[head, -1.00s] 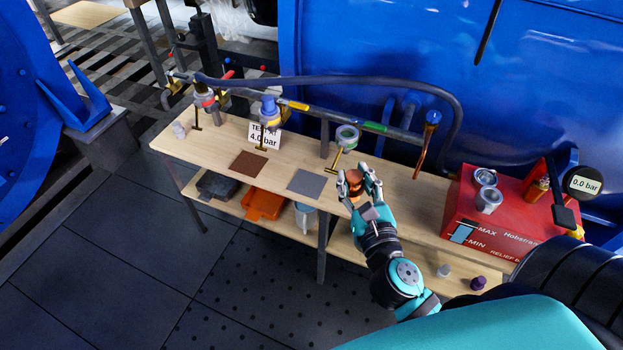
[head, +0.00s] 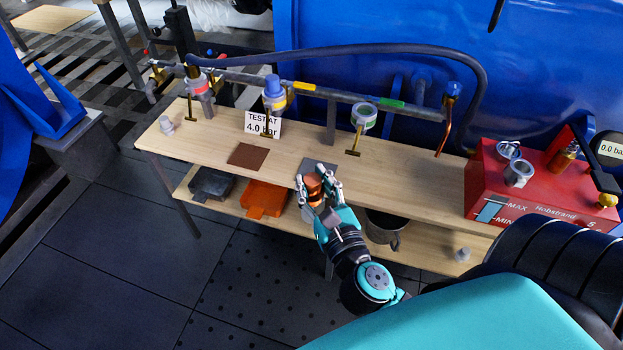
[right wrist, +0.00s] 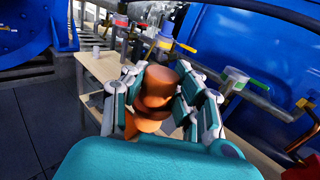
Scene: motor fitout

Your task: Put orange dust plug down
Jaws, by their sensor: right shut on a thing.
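The orange dust plug (head: 313,187) is held between the fingers of my right gripper (head: 320,190). It also shows in the right wrist view (right wrist: 158,88), with the teal and white fingers closed on both its sides. In the head view the gripper is over the front part of the wooden bench top (head: 400,178), in front of the grey square mat (head: 321,166), which it partly covers. I cannot tell how high the plug is above the bench. My left gripper is not in view.
A brown square mat (head: 248,156) lies left of the grey one. A red test pump box (head: 530,190) stands at the bench's right. Valves and a pipe run along the back. An orange tray (head: 264,197) and a dark tray (head: 211,184) are on the lower shelf.

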